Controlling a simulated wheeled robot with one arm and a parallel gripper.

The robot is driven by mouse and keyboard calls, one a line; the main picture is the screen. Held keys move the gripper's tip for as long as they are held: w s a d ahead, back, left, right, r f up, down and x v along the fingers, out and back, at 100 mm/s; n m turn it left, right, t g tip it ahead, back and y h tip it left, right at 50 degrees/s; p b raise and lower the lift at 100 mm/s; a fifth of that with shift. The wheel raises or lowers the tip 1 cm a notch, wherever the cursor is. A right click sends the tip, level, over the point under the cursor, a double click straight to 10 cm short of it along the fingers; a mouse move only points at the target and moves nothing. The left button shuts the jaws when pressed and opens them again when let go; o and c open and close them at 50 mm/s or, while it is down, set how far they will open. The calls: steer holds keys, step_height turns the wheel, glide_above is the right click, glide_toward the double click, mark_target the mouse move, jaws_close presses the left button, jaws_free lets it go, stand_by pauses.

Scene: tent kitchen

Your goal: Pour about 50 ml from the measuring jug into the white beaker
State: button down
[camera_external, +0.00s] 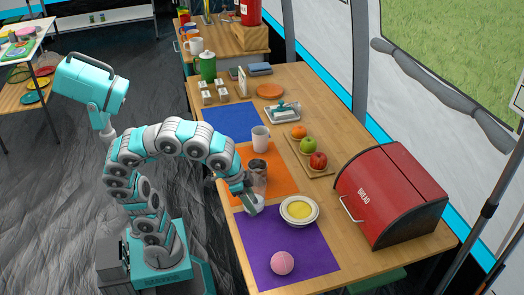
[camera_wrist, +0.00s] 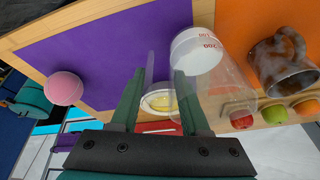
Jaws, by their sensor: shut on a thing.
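White contents and red graduation marks show at the jug's far end. In the external view my gripper (camera_external: 246,193) holds the jug (camera_external: 253,205) low at the seam of the orange and purple mats; I cannot tell whether it touches the table. The white beaker (camera_external: 260,138) stands upright at the back of the orange mat, apart from my gripper. It is not visible in the wrist view.
A mottled dark mug (camera_external: 258,168) stands between jug and beaker; it also shows in the wrist view (camera_wrist: 280,70). A bowl with yellow contents (camera_external: 299,210), a pink ball (camera_external: 282,263), a fruit board (camera_external: 325,171) and a red bread box (camera_external: 390,195) are nearby. The blue mat (camera_external: 232,120) looks clear.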

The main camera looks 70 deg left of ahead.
steer(key=shift+n+y, duration=0.3)
steer(key=shift+n, duration=0.2)
steer(key=a+r, duration=0.1)
steer(key=w+a+r+p, duration=0.1)
steer(key=r, duration=0.1)
steer(key=w+r, duration=0.1)
steer(key=shift+w+a+r+p, duration=0.25)
steer(key=shift+a+r+p, duration=0.05)
steer(key=shift+a+p, duration=0.1)
steer(key=w+a+r+n, duration=0.1)
steer(key=w+a, duration=0.3)
steer(key=a, duration=0.2)
steer(key=w+a+r+n, duration=0.1)
steer(key=w+a+r, duration=0.1)
steer(key=w+a, duration=0.2)
steer(key=a, duration=0.3)
steer(key=shift+w+a+y, duration=0.2)
steer(key=shift+w+y, duration=0.1)
steer(key=w+a+r+n+h+p, duration=0.1)
steer(key=a+r+n+h+p, duration=0.1)
steer(key=a+h, duration=0.7)
steer(key=shift+r+g+h, duration=0.3)
steer(key=shift+g+h, duration=0.1)
steer(key=shift+h, duration=0.6)
steer(key=shift+w+a+r+n+h+p, duration=0.1)
steer(key=shift+a+r+n+h+p, duration=0.1)
steer(key=shift+a+r+h+p, duration=0.35)
steer(key=shift+w+a+r+n+h+p, duration=0.1)
steer(key=shift+a+r+n+h+p, duration=0.2)
steer(key=shift+h, duration=0.45)
